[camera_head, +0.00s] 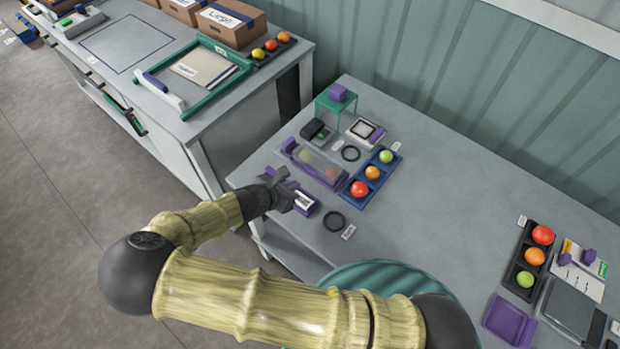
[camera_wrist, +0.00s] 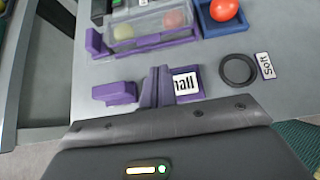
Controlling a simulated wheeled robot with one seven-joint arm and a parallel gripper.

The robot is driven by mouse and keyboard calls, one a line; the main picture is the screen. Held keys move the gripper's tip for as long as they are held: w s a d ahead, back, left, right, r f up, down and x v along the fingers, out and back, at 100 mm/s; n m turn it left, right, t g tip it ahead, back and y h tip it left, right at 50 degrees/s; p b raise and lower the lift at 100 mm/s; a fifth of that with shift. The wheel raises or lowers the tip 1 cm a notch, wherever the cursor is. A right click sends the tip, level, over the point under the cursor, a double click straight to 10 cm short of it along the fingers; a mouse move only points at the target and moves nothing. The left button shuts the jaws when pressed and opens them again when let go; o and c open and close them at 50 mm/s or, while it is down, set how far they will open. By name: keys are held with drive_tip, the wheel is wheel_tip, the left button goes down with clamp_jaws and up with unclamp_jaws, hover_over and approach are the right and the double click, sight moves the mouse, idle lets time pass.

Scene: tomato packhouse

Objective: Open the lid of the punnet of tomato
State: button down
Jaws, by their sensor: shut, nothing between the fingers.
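The punnet (camera_head: 316,165) is a clear, see-through box with purple parts at its ends, lying on the table. Blurred green and red tomatoes show through its closed clear top. In the wrist view the punnet (camera_wrist: 150,22) is at the top, with a purple tab at its left end. My gripper (camera_head: 290,192) is at the table's near left edge, apart from the punnet and on its near side. In the wrist view my gripper's fingers (camera_wrist: 156,75) are together and empty, pointing towards the punnet. They partly cover a purple tray (camera_wrist: 196,82) with a label ending in "all".
A purple block (camera_wrist: 115,92) lies left of my fingers. A blue tray (camera_head: 390,159) with three tomatoes stands right of the punnet. A black ring (camera_head: 334,221) lies nearer. A green stand (camera_head: 336,105) with a purple block is behind. The table's middle is clear.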

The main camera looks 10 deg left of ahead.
sight(315, 177)
drive_tip(key=shift+w+d, duration=0.1)
drive_tip(key=p+x, duration=0.2)
drive_tip(key=x, duration=0.7)
drive_tip(key=shift+w+d+f, duration=0.2)
drive_tip(key=shift+w+f, duration=0.05)
drive_tip(key=shift+w, duration=0.05)
